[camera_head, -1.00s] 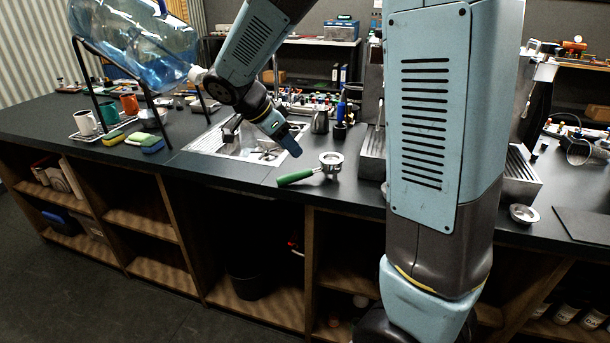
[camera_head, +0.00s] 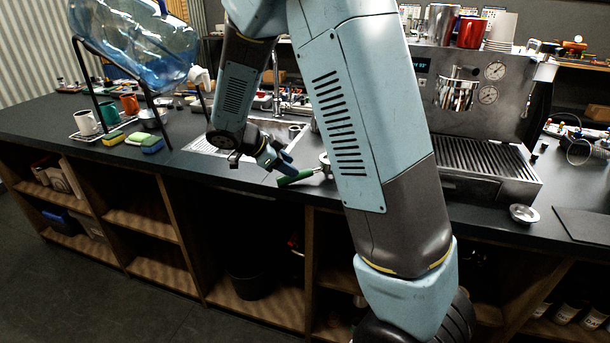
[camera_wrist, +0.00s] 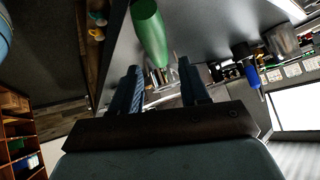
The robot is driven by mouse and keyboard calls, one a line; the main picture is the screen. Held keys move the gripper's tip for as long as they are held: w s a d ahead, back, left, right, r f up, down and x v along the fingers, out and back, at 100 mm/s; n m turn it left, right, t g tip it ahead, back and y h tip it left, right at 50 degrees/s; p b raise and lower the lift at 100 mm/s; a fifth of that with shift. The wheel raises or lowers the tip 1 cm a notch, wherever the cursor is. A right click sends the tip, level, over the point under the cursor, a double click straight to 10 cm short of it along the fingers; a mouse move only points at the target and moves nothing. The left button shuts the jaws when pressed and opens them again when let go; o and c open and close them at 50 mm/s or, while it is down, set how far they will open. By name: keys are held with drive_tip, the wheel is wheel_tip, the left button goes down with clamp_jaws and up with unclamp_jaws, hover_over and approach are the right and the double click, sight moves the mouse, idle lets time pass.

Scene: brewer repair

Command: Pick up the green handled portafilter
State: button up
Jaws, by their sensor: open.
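The portafilter's green handle (camera_head: 296,178) lies on the dark counter near its front edge. Its metal head (camera_head: 324,163) is partly hidden behind my arm. My gripper (camera_head: 285,163) is just above and beside the handle, angled down. In the wrist view the green handle (camera_wrist: 149,32) shows beyond the fingertips, and my two blue fingers (camera_wrist: 160,82) stand apart with nothing held between them. I cannot tell whether a finger touches the handle.
An espresso machine (camera_head: 478,150) stands right of my arm. A sink (camera_head: 205,143) lies behind and left of my gripper. Sponges (camera_head: 152,144), mugs (camera_head: 85,122) and a water jug on a stand (camera_head: 135,45) are at the left. A small metal basket (camera_head: 523,213) sits at the right.

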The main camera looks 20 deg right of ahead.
sight(302, 171)
drive_tip(key=shift+s+x, duration=0.2)
drive_tip(key=shift+x, duration=2.8)
drive_tip(key=shift+d+r, duration=0.15)
drive_tip(key=shift+c, duration=0.3)
clamp_jaws()
